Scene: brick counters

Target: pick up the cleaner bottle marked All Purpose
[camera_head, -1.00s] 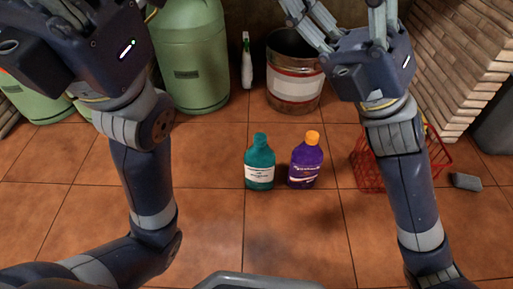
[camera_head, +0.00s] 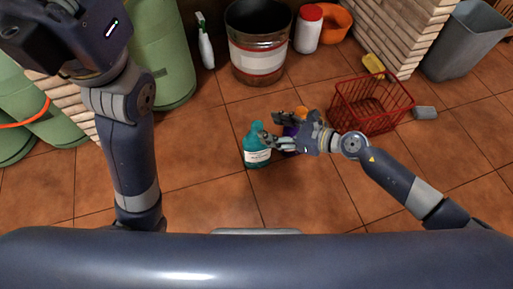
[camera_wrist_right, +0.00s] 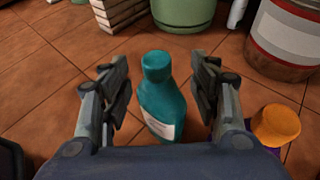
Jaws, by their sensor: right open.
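A teal bottle (camera_head: 257,157) with a white label stands upright on the tiled floor. A purple bottle (camera_head: 290,152) with an orange cap stands just right of it, partly hidden by my right gripper (camera_head: 269,128). The label words are too small to read, so I cannot tell which is marked All Purpose. In the right wrist view, the teal bottle (camera_wrist_right: 162,100) shows between the open, empty fingers of my right gripper (camera_wrist_right: 160,80), and the purple bottle's orange cap (camera_wrist_right: 276,125) is outside the right finger. My left arm shows, but its fingers are out of frame.
A red wire basket (camera_head: 371,106) stands to the right, with a grey block (camera_head: 424,113) beside it. A metal bucket (camera_head: 257,60), a spray bottle (camera_head: 205,45), a white jar (camera_head: 308,30) and green gas cylinders (camera_head: 160,55) stand behind. The floor in front is clear.

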